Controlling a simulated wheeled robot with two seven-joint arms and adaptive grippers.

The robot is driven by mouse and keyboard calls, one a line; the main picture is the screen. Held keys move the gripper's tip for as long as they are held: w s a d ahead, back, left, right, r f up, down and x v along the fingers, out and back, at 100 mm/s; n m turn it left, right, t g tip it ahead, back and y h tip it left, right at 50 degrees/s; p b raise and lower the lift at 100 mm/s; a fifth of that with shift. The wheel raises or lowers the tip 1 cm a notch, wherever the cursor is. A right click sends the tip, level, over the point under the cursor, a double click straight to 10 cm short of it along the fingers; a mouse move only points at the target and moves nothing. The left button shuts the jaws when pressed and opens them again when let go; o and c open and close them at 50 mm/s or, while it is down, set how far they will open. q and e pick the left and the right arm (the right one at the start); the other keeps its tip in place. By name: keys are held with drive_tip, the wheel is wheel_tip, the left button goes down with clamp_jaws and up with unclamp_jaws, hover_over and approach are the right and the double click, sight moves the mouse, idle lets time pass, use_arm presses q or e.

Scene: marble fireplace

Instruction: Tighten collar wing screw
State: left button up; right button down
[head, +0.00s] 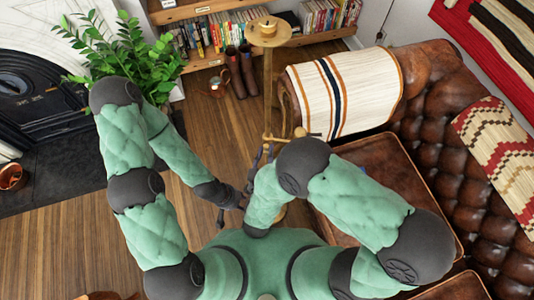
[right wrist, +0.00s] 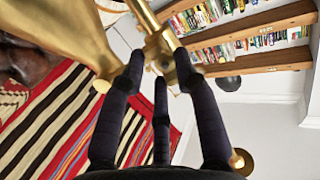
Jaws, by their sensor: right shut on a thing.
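A brass stand (head: 267,85) with a round top rises from the floor behind my arms. Its brass collar (right wrist: 160,45) shows at close range in the right wrist view, around a brass pole. My right gripper (right wrist: 158,72) has its dark fingers at the collar and is shut on the small brass wing screw there, which the fingertips largely hide. In the head view my right gripper (head: 264,152) is beside the pole, partly hidden by my arm. My left gripper (head: 236,200) is lower, near the pole; I cannot tell its jaw state.
A brown leather sofa (head: 430,125) and a leather ottoman (head: 372,165) stand at the right. A bookshelf (head: 215,60) and brown boots (head: 240,72) are behind the stand. A green plant (head: 125,50) and black fireplace (head: 35,90) are at the left. Wood floor is clear between.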

drive_tip(key=shift+f, duration=0.1)
idle(0.3)
drive_tip(key=c, duration=0.9)
unclamp_jaws()
wheel_tip(320, 180, up, 10)
